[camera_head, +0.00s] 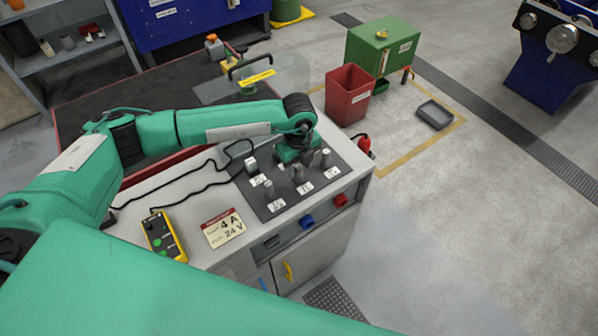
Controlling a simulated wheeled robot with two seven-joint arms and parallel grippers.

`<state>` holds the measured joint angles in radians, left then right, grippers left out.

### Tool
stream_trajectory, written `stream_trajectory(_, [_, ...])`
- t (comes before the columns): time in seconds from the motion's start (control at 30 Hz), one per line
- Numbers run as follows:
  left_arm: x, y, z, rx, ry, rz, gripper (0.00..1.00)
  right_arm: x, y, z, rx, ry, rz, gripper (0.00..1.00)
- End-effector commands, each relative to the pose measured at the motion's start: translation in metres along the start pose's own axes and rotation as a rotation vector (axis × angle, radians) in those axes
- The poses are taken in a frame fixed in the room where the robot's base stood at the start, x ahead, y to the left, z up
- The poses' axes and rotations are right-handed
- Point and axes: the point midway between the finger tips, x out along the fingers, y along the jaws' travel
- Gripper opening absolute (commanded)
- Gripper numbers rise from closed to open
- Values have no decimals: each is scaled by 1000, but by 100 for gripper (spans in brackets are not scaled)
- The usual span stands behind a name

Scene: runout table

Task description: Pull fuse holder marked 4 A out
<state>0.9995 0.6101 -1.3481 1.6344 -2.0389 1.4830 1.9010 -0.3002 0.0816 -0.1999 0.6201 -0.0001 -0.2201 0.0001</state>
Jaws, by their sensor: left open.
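A dark fuse panel (270,209) lies on top of the light grey cabinet. Several grey fuse holders stand upright in it, among them a rear left one (250,165), a front left one (268,189), a middle one (298,173) and a right one (325,158). White labels lie beside them, too small to read, so I cannot tell which is marked 4 A. A card (224,229) on the cabinet reads 4 A, 24 V. My left gripper (307,160) is open, pointing down over the panel's rear part, and hides some of it. My right gripper is out of view.
A yellow meter (164,236) with black leads lies at the cabinet's left. Blue (306,222) and red (341,200) parts sit on its front face. A red plug (364,144) is at the right edge. A red bin (348,95) and green box (382,48) stand behind.

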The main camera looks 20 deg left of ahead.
Motion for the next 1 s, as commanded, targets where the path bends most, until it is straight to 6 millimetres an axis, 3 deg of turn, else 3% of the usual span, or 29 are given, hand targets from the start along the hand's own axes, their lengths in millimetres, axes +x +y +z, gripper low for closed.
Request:
stream_trajectory(0.8, [0,0,0,0,0,0,44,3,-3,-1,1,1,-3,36])
stream_trajectory(1.0, [0,0,0,0,0,0,6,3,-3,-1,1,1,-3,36])
